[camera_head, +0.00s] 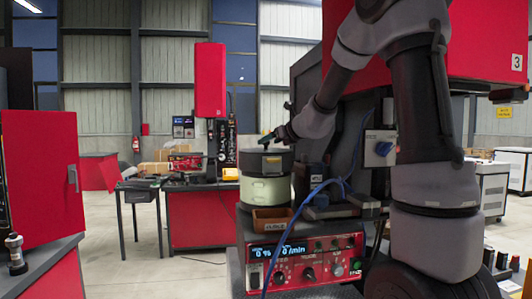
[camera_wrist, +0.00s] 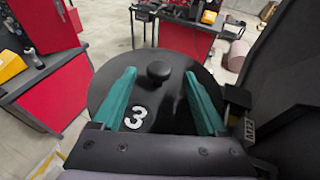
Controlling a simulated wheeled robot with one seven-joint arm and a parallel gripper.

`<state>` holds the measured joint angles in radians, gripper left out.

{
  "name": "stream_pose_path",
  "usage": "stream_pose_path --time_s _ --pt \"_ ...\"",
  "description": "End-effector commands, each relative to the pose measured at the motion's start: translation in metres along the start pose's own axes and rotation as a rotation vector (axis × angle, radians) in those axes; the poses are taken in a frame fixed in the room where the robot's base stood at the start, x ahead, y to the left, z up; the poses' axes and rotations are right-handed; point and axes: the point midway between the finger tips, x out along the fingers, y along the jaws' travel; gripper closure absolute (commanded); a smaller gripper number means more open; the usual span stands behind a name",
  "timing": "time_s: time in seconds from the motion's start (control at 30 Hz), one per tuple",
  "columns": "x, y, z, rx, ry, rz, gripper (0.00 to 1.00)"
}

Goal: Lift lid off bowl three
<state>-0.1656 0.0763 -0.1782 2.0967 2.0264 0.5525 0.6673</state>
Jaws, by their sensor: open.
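In the head view, bowl three (camera_head: 265,190) is a pale, round bowl with dark bands standing on a red feeder unit. Its dark lid (camera_head: 252,153) sits on top. In the wrist view, the lid (camera_wrist: 104,92) is a black disc with a white "3" and a round black knob (camera_wrist: 159,71). My gripper (camera_wrist: 160,76) is open, with a green finger on each side of the knob and a gap to it. I cannot tell how high the fingertips are above the lid. In the head view, my gripper (camera_head: 268,138) is small and dark, just above the lid.
A small brown tray (camera_head: 271,220) sits in front of the bowl, above the red control panel (camera_head: 305,265). Blue cables (camera_head: 312,195) run just right of the bowl. A dark cabinet stands close on the right. A red workbench (camera_head: 204,215) is behind to the left.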

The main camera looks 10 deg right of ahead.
Motion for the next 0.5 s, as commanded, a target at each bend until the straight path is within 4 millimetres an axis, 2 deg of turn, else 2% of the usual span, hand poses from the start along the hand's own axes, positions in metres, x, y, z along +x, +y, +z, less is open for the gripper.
stream_pose_path --time_s 0.1,0.2,0.5 --pt "0.02 0.001 0.002 -0.001 0.002 0.002 0.24" --pt "0.031 0.001 0.002 -0.001 0.001 0.001 0.24" --pt "0.037 0.001 0.003 -0.002 0.001 0.001 0.24"
